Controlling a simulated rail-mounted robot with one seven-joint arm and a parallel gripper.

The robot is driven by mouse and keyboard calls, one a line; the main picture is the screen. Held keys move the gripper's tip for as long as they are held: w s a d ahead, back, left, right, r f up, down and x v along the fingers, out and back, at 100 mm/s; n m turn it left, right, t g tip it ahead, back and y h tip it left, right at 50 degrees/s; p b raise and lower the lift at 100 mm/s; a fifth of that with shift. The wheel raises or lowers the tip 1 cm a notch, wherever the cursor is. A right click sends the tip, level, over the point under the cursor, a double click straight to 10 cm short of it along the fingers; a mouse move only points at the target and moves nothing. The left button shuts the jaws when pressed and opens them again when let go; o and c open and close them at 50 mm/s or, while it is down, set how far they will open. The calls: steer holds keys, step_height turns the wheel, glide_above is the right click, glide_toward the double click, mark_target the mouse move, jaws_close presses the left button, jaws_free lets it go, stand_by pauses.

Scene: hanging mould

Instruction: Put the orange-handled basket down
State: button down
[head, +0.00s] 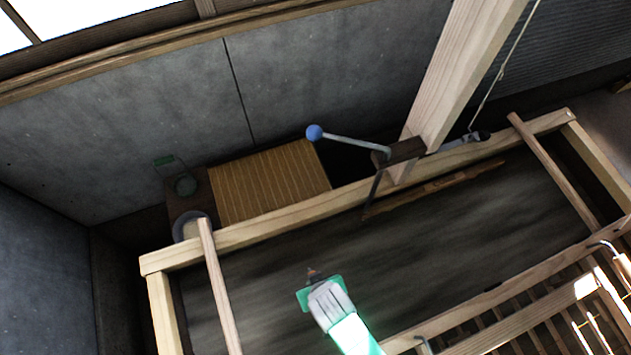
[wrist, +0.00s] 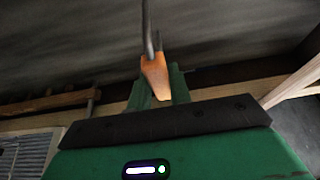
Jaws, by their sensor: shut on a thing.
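The orange handle (wrist: 154,76) of the basket shows in the wrist view, between the green fingers of my gripper (wrist: 160,90). My gripper is shut on it. A thin grey rod runs up from the handle to the top of the picture. The basket's body cannot be made out in either view. In the head view my gripper (head: 313,277) is over the dark area inside the wooden frame, with only a small brownish bit showing at its tip.
A pale wooden frame (head: 270,232) surrounds the dark area. A thick post (head: 455,75) and a blue-knobbed lever (head: 315,132) stand at its far side. A slatted wooden panel (head: 268,182) and a round container (head: 190,225) are beyond it. Slatted racks (head: 530,325) lie lower right.

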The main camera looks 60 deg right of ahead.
steer(key=shift+s+d+f, duration=0.1)
steer(key=shift+s+f, duration=0.45)
steer(key=shift+s, duration=0.05)
step_height(320, 180, down, 10)
steer(key=b, duration=0.2)
steer(key=shift+f, duration=0.15)
steer(key=c, duration=1.3)
jaws_free()
steer(key=p+v, duration=0.2)
steer(key=v, duration=1)
steer(key=shift+w, duration=0.1)
